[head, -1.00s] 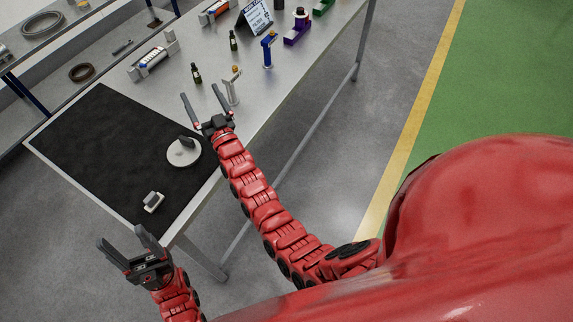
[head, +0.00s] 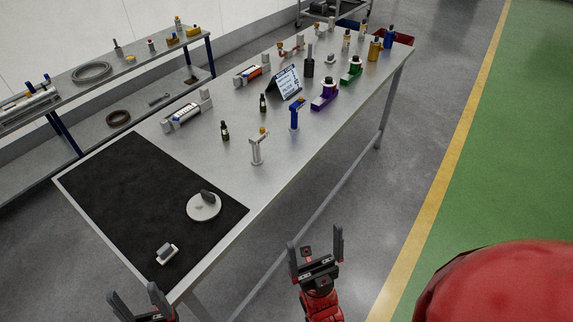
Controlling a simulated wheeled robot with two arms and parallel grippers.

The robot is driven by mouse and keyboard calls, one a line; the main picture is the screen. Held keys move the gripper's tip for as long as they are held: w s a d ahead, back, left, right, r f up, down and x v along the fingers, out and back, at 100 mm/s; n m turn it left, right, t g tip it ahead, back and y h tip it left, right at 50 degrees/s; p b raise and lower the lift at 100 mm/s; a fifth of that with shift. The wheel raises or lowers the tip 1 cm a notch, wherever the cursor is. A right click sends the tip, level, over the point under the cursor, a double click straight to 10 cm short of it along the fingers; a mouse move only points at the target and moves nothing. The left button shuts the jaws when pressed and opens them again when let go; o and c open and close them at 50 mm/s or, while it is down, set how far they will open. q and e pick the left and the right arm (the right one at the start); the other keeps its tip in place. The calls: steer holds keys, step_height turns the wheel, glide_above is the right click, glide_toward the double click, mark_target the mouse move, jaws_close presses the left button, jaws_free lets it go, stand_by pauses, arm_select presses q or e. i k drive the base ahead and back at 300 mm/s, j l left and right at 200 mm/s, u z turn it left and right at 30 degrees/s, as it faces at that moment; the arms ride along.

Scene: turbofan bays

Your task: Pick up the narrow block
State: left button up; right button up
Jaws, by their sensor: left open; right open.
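A small pale block with a dark grey part (head: 166,252) lies on the black mat (head: 115,190) near its front edge. A dark upright block (head: 207,196) stands on a round white disc (head: 199,210) on the same mat. I cannot tell for sure which one is the narrow block. My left gripper (head: 136,293) is open and empty at the bottom edge of the head view, in front of the table corner and short of the pale block. My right gripper (head: 315,239) is open and empty, off the table's long right edge, over the floor.
The metal table (head: 300,140) carries a pale tap-like stand (head: 256,148), a blue one (head: 294,116), dark bottles (head: 224,131), a sign (head: 287,82) and a purple holder (head: 324,96). A shelf (head: 140,75) stands behind left. Most of the mat is bare.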

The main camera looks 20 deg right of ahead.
mark_target(167, 252)
steer(key=i+l, duration=0.1)
steer(key=l, duration=0.35)
steer(key=i+l, duration=0.15)
steer(key=l, duration=0.25)
steer(key=u, duration=1.65)
